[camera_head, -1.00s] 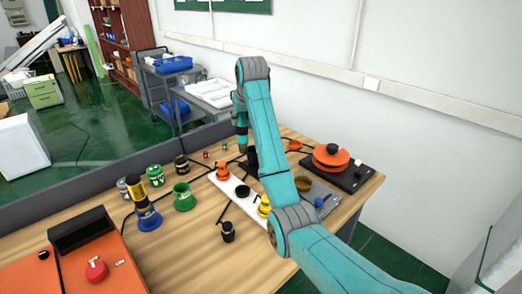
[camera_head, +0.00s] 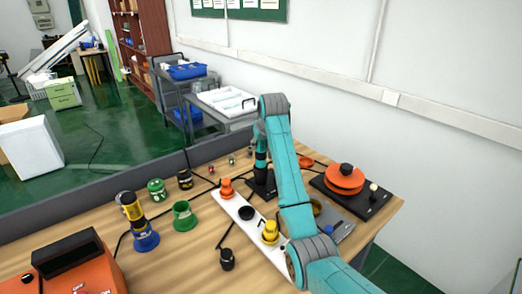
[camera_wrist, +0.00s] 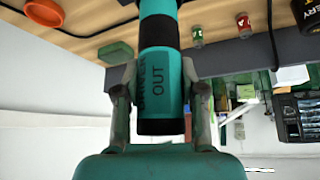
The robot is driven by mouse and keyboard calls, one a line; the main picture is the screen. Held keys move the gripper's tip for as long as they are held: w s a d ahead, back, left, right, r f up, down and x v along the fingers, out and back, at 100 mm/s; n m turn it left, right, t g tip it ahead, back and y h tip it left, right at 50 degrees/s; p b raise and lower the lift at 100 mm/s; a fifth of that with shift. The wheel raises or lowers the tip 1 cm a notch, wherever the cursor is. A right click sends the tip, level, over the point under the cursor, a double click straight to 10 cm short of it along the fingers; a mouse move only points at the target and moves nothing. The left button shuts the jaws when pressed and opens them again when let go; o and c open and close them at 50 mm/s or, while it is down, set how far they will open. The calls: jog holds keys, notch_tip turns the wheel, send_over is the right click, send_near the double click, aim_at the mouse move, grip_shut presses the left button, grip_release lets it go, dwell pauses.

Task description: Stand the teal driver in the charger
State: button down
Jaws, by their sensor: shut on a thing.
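The teal driver (camera_wrist: 168,75) fills the middle of the wrist view, with dark bands and the words "DRIVER OUT". My gripper (camera_wrist: 160,97) is shut on it, one finger on each side; its far end runs out of the top of the picture. In the head view my gripper (camera_head: 262,162) points down over the back of the table, and the driver is too small and dark there to tell apart from it. A black base (camera_head: 261,184) lies just below. I cannot tell whether this is the charger or whether the driver touches it.
A yellow driver (camera_head: 130,206) stands in a blue holder (camera_head: 145,239) at left, near an empty-looking green holder (camera_head: 183,216). A white strip (camera_head: 240,207) carries orange, black and yellow pieces. An orange stack on a black plate (camera_head: 366,203) stands right. The front middle has bare wood.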

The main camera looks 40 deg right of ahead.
jog(key=shift+f, duration=1.4)
jog(key=c, duration=0.7)
grip_release()
jog(key=shift+r, duration=0.4)
jog(key=v, duration=1.2)
jog(key=shift+f, duration=0.1)
